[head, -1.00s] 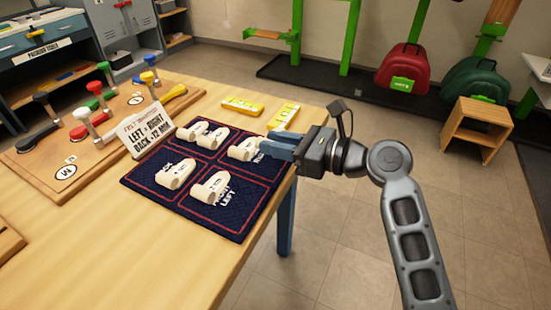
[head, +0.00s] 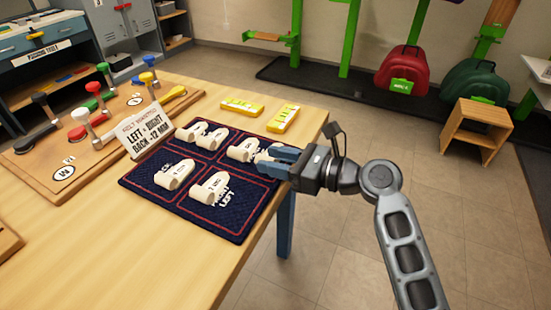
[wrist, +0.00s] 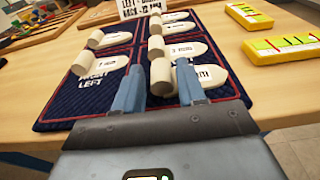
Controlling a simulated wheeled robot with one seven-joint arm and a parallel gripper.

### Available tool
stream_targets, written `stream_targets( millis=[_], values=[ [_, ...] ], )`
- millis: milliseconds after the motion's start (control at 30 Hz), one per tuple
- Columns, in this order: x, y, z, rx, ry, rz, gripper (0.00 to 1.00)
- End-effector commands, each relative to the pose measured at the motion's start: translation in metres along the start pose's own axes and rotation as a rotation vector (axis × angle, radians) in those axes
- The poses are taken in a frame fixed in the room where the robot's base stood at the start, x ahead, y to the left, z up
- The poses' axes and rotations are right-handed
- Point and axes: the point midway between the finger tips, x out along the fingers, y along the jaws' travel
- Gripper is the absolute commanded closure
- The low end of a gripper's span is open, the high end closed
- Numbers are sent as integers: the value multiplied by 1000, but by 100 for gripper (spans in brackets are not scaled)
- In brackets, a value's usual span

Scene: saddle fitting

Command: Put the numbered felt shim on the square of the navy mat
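The navy mat (head: 236,228) has red-outlined squares with white lettering, and several cream felt shims lie on it, each a flat tongue with a rolled end. Two shims (head: 175,173) (head: 210,188) lie on the near squares, partly over the lettering. A pair (head: 195,130) lies at the back, and another shim (head: 242,150) lies at the right. My gripper (head: 266,154) is over the mat's right edge, fingers apart. In the wrist view the nearest shim's roll (wrist: 161,77) shows between the two blue fingertips; the right finger hides part of its label. Contact cannot be told.
Two yellow blocks (head: 242,107) (head: 283,118) lie behind the mat. A lettered sign (head: 147,131) stands at its back left. A wooden board with coloured knobs (head: 35,162) is farther left. The table's front left (head: 130,240) is bare.

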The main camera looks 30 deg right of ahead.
Motion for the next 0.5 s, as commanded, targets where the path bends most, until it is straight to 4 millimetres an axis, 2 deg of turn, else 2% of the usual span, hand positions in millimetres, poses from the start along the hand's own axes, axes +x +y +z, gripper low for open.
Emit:
stream_targets(
  millis=[100,400,500],
  values=[
    [0,0,0,0,0,0,50],
    [-1,0,4,0,0,-1,50],
    [-13,-1,3,2,1,-2,50]
  ],
)
